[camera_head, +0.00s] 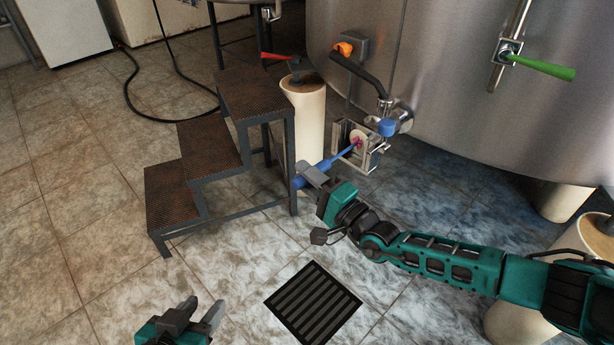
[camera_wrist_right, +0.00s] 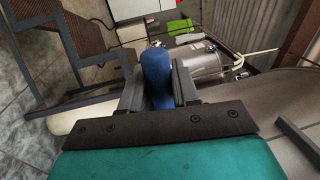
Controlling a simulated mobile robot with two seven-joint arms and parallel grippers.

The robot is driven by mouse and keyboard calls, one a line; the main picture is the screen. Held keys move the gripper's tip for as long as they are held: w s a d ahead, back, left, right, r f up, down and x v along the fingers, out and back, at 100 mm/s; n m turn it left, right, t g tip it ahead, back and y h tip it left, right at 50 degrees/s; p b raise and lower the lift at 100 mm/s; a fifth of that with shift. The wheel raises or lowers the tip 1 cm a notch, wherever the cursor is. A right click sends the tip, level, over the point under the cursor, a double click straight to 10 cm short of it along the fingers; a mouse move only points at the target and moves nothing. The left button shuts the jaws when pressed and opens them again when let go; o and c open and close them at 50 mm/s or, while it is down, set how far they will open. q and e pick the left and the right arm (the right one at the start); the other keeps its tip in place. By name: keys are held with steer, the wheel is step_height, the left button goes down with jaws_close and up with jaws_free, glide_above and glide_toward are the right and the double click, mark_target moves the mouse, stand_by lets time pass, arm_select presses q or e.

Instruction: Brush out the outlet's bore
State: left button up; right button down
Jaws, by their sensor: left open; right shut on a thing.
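My right gripper (camera_head: 314,180) is shut on the blue handle of a brush (camera_head: 328,163). In the right wrist view the blue handle (camera_wrist_right: 156,76) stands between the two fingers (camera_wrist_right: 157,95). My left gripper (camera_head: 203,318) is open and empty above the floor at the bottom of the head view.
Metal steps (camera_head: 212,146) stand left of the outlet, close to the brush handle. A cream tank leg (camera_head: 307,120) stands behind. The large tank (camera_head: 460,110) has a green-handled valve (camera_head: 540,67). A floor drain (camera_head: 313,303) lies in front; the tiles around it are clear.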

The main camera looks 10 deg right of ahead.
steer(key=shift+s+a+r+p, duration=0.15)
steer(key=shift+s+a+p, duration=0.3)
steer(key=shift+s+a, duration=0.35)
steer(key=s+a, duration=0.1)
steer(key=s+a+p, duration=0.1)
steer(key=a, duration=0.1)
steer(key=shift+a, duration=0.3)
